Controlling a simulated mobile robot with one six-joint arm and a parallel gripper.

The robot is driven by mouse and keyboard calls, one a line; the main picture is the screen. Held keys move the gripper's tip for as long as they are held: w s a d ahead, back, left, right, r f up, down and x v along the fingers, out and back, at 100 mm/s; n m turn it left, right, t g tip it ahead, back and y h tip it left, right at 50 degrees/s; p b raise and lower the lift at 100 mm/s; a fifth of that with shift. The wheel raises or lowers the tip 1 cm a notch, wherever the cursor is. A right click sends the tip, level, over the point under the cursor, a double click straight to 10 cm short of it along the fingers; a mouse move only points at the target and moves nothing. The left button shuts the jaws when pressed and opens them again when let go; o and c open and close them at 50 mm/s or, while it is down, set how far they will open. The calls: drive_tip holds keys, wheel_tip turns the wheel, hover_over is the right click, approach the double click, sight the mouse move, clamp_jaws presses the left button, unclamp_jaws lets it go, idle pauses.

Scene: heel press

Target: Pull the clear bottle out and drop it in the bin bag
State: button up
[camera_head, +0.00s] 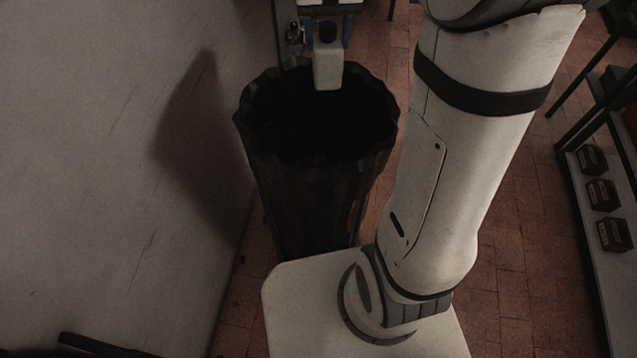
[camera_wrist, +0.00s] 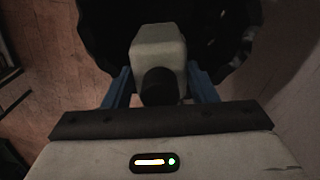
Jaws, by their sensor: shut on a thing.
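A pale, boxy bottle (camera_head: 328,68) with a dark cap hangs from my gripper (camera_head: 328,36). It looks whitish rather than see-through. In the wrist view, the bottle (camera_wrist: 158,48) sits between the two blue fingers of my gripper (camera_wrist: 159,78), which is shut on it near the dark cap. The black bin bag (camera_head: 308,195) stands open on the floor. In the head view, the bottle's lower end overlaps the far part of the bag's opening. The bag also shows behind the bottle in the wrist view (camera_wrist: 103,28). The bag's inside is too dark to make out.
A pale wall (camera_head: 90,150) rises close at the left of the bag. A shelf (camera_head: 590,225) with several small dark boxes stands at the right. The reddish tiled floor (camera_head: 520,200) is clear between my arm and the shelf.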

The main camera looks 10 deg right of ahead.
wheel_tip(320, 180, down, 6)
drive_tip(key=b, duration=0.4)
drive_tip(key=shift+r, duration=0.15)
drive_tip(key=shift+s, duration=0.1)
drive_tip(key=o, duration=1.1)
drive_tip(key=shift+r, duration=0.1)
drive_tip(key=shift+c, duration=0.2)
drive_tip(key=shift+r, duration=3.9)
